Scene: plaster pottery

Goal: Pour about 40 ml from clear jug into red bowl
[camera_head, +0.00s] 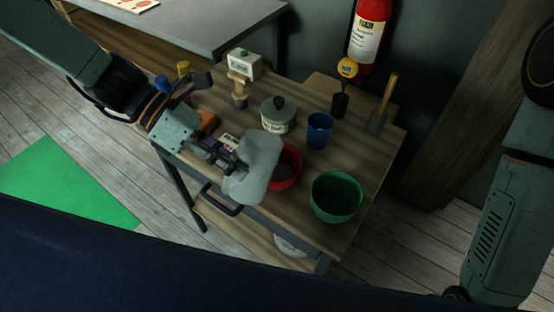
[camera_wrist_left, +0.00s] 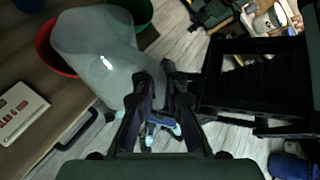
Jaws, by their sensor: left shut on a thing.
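The clear jug (camera_head: 254,168) looks pale grey and translucent. My left gripper (camera_head: 236,164) is shut on it and holds it at the table's near side, beside and partly in front of the red bowl (camera_head: 288,170). The jug looks tilted. In the left wrist view the jug (camera_wrist_left: 92,45) overlaps the red bowl (camera_wrist_left: 48,52), and my left gripper (camera_wrist_left: 160,85) closes on its near side. The jug hides part of the red bowl. I cannot make out a stream or the liquid level. My right gripper is not in view.
A green bowl (camera_head: 336,198) stands right of the red bowl on the wooden table (camera_head: 300,222). Behind are a blue cup (camera_head: 319,130), a lidded pot (camera_head: 277,117), a brush (camera_head: 239,92) and trowel-like tools (camera_head: 379,118). A fire extinguisher (camera_head: 369,32) is at the wall.

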